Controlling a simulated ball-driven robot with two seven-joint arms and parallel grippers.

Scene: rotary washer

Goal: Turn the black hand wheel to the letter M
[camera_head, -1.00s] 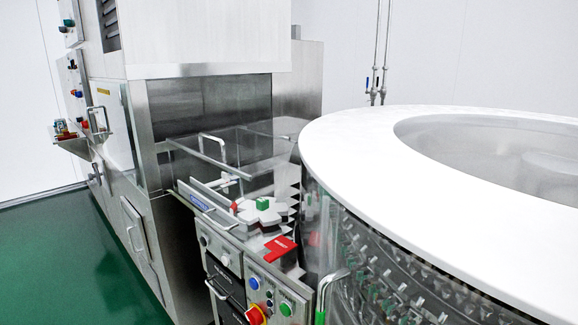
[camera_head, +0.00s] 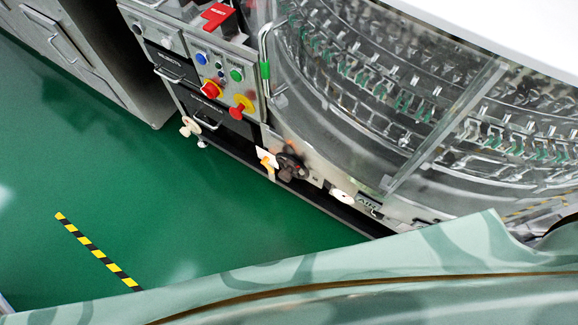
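A small black hand wheel (camera_head: 291,165) sits low on the front of the washer's base, near the middle of the head view. An orange and white tag or pointer (camera_head: 267,160) is just left of it. I cannot make out any letter M or the wheel's setting at this size. Neither of my grippers is in view.
A control panel (camera_head: 217,75) with coloured buttons and red-on-yellow switches is above left of the wheel. The round washer (camera_head: 400,100) fills the upper right. Green floor (camera_head: 130,190) lies open in front, with a yellow-black stripe (camera_head: 98,252). A pale green surface crosses the bottom.

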